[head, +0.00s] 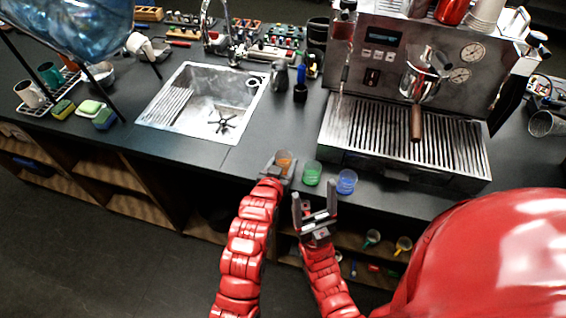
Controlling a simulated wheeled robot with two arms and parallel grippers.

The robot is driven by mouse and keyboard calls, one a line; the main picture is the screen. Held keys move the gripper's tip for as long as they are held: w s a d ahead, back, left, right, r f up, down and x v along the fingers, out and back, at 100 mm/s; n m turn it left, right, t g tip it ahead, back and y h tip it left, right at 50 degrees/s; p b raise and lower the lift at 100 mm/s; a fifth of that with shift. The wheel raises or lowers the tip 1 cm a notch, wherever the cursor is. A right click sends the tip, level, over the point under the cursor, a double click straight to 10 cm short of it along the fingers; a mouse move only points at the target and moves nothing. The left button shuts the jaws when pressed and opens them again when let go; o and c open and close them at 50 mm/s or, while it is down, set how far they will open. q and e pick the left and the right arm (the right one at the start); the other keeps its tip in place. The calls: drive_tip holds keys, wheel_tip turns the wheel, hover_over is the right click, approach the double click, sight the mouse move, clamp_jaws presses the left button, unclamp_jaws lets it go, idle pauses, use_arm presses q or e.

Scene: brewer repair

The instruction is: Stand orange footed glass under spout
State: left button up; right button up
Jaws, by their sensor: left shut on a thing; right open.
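The orange footed glass (284,159) is near the front edge of the dark counter, left of the green and blue ones. My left gripper (278,168) is shut on it; the fingers hide its lower part, and I cannot tell whether it touches the counter. My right gripper (316,213) is open and empty, lower and to the right, in front of the counter edge. The espresso machine (390,65) stands at the back right, with a dark-handled portafilter (416,122) at its front above a slatted drip tray (455,145). The spout itself is hard to make out.
A green glass (312,173) and a blue glass (346,181) stand close to the right of the orange one, by the drip tray's front left. A sink (185,110) is at left. A dark grinder-like item (300,88) stands behind.

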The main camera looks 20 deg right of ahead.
use_arm(q)
drive_tip(key=shift+f, duration=0.8)
drive_tip(key=o, duration=1.4)
